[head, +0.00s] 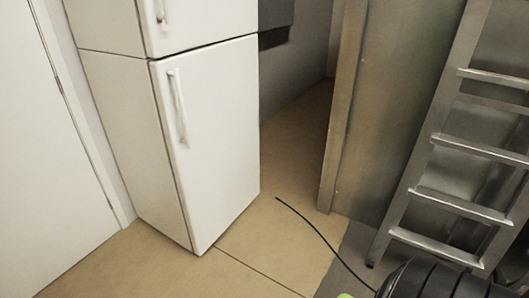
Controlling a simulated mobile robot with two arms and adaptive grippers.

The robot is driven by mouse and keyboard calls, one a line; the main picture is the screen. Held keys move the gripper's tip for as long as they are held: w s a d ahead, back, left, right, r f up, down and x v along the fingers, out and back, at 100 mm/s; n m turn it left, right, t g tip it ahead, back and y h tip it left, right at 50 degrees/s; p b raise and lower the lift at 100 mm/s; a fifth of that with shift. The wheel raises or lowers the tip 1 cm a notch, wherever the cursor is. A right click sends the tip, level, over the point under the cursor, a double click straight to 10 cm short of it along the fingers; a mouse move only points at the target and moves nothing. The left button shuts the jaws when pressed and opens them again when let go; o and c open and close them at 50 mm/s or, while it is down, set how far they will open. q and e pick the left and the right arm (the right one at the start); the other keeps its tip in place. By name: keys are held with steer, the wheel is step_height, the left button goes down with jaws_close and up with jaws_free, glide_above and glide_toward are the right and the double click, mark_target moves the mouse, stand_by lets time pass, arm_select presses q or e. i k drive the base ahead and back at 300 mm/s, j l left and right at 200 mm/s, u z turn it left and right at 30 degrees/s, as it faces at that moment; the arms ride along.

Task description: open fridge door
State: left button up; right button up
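A white fridge (166,165) stands at the left centre, against the wall. A smaller upper door (205,22) is also shut. Its handle (160,10) shows near the top edge of the picture, where the fridge's top is cut off. Neither of my grippers shows in this view, so I cannot see their state.
A metal ladder (462,150) leans at the right beside a grey metal panel (400,110). A black ribbed object (440,280), which I cannot identify, fills the bottom right corner. A thin dark cable-like line (318,232) crosses the tan floor (270,240). Floor before the fridge looks mostly clear.

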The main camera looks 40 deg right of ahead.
mark_target(207, 96)
steer(key=z, duration=1.05)
